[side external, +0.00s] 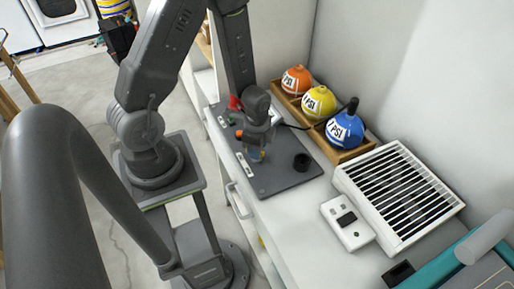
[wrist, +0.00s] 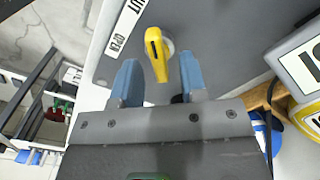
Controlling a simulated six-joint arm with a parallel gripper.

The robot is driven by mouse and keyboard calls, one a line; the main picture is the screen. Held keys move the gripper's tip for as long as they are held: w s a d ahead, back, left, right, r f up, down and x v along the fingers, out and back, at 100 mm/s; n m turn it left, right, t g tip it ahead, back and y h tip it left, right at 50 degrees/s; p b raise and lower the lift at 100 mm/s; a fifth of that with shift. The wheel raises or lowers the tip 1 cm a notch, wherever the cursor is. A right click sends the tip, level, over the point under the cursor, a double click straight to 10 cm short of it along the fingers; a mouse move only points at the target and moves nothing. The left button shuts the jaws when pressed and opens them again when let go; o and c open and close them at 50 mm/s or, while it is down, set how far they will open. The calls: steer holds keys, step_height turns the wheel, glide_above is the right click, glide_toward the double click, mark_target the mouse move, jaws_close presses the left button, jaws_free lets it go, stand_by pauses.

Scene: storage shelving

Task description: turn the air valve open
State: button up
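The air valve has a yellow handle (wrist: 155,50) on a grey panel (side external: 290,178), with a round pale base behind it. In the wrist view the handle points roughly along my fingers, tilted slightly. A white label reading OPEN (wrist: 119,38) lies on the panel to its left, and another label ending in UT (wrist: 138,6) is partly cut off above. My gripper (wrist: 157,72) is open, with one blue finger on each side of the handle and gaps visible on both sides. In the side view my gripper (side external: 256,154) is low over the panel and largely hides the valve.
A black round knob (side external: 302,162) stands on the panel to the right. Orange (side external: 297,79), yellow (side external: 318,102) and blue (side external: 345,130) PSI balls sit in wooden boxes behind. A white slatted unit (side external: 400,195) and a small white device (side external: 347,222) lie further right.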

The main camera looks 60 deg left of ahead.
steer(key=shift+f, duration=0.3)
steer(key=shift+c, duration=0.2)
jaws_close()
